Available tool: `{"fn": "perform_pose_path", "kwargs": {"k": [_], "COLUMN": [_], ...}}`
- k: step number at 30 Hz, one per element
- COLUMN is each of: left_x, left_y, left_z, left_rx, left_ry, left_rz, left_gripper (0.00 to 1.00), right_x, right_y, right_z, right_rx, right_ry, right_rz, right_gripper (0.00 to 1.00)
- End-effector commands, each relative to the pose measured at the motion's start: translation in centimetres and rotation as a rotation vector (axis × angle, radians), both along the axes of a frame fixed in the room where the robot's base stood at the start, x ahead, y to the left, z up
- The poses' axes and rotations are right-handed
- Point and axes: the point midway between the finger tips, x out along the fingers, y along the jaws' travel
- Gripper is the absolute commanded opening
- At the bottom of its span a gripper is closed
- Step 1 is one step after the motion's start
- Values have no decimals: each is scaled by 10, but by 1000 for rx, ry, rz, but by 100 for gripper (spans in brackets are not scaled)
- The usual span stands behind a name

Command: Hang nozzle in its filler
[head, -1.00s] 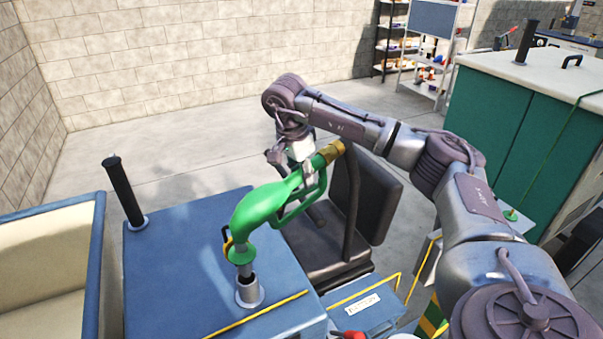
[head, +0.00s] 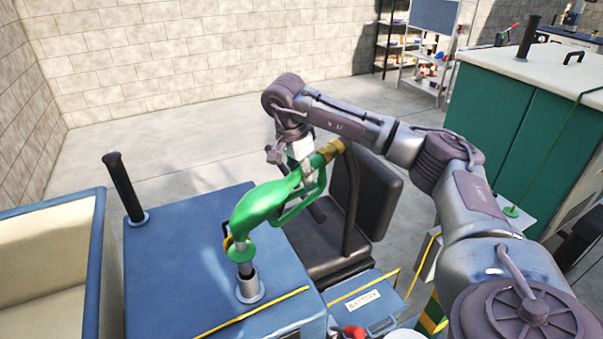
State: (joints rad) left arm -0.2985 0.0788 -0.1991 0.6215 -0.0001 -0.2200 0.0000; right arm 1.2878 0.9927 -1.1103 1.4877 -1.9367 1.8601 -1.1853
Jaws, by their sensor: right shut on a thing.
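The green nozzle (head: 262,204) is in the middle of the head view, its spout (head: 246,268) pointing down. The spout's tip is inside the mouth of the grey filler (head: 249,289) on top of the blue housing. Part of the spout still shows above the filler's rim. The nozzle's brass hose end points up to the right. My right gripper (head: 303,168) is shut on the nozzle near its handle and hose end; its fingers are partly hidden. My left gripper is not in view.
The blue housing (head: 180,262) carries a black upright pipe (head: 124,189) left of the filler. A black seat (head: 366,196) stands close behind the nozzle. An open blue-rimmed bin (head: 98,255) is at left, a battery box (head: 366,304) at lower right. A green cabinet (head: 510,125) stands at right.

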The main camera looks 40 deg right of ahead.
Motion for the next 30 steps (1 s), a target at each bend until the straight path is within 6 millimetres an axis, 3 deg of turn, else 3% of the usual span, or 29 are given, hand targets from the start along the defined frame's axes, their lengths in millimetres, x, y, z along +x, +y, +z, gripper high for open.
{"fn": "perform_pose_path", "kwargs": {"k": [13,30], "left_x": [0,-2], "left_y": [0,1], "left_z": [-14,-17], "left_rx": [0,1], "left_ry": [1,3], "left_rz": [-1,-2], "left_gripper": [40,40], "right_x": [0,0], "right_y": [0,0], "right_z": [-22,-28], "right_rx": [0,0], "right_ry": [-2,-2], "right_rz": [-1,-1], "right_gripper": [0,0]}}
